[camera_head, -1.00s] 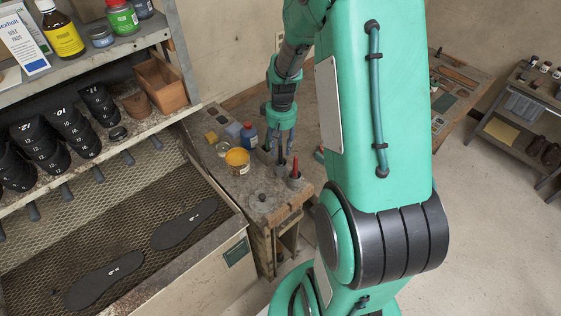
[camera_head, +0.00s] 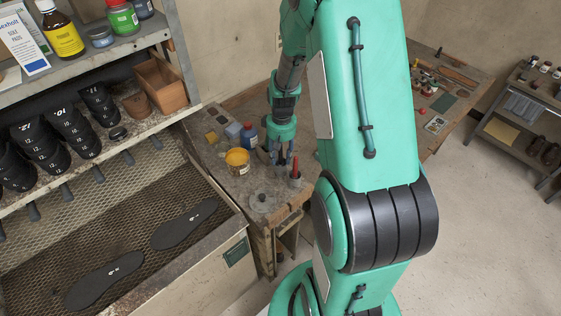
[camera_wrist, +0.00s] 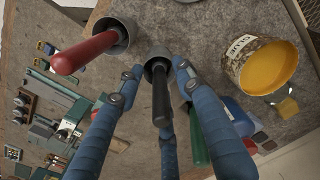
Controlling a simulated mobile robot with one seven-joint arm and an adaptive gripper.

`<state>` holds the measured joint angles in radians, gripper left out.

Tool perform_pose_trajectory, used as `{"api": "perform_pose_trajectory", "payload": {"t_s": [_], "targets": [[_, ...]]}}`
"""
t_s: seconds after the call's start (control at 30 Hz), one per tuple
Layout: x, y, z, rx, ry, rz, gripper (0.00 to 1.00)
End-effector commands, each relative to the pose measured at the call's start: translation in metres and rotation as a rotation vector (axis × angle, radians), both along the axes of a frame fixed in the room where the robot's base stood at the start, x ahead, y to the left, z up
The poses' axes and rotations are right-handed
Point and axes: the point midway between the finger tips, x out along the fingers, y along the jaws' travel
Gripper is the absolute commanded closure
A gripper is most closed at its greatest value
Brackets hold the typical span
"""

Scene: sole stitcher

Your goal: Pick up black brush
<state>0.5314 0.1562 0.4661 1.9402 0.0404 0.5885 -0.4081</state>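The black brush (camera_wrist: 161,98) stands handle-up in a grey cup (camera_wrist: 157,58) in the wrist view. Its handle points toward the camera. My gripper (camera_wrist: 158,72) has its blue fingers spread around the handle, with visible gaps on the left and right. It appears open and holds nothing. In the head view my gripper (camera_head: 280,157) is low over the workbench, and I cannot make out the black brush there.
A red-handled tool (camera_wrist: 85,52) in its own cup stands close on the left in the wrist view. A green handle (camera_wrist: 194,132) is close on the right. A yellow glue pot (camera_wrist: 268,66) stands further right. The workbench (camera_head: 258,200) has bare surface in front.

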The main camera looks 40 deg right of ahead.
Motion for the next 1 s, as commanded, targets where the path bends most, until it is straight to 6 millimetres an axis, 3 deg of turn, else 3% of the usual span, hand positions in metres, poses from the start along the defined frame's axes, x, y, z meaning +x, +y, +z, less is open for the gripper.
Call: {"api": "perform_pose_trajectory", "payload": {"t_s": [0.43,0.47,0.63,1.0], "targets": [[0.0001,0.0000,0.0006,0.000,0.000,0.000,0.64],[0.0001,0.0000,0.0006,0.000,0.000,0.000,0.66],[0.0001,0.0000,0.0007,0.000,0.000,0.000,0.99],[0.0002,-0.0001,0.0007,0.000,0.000,0.000,1.00]]}}
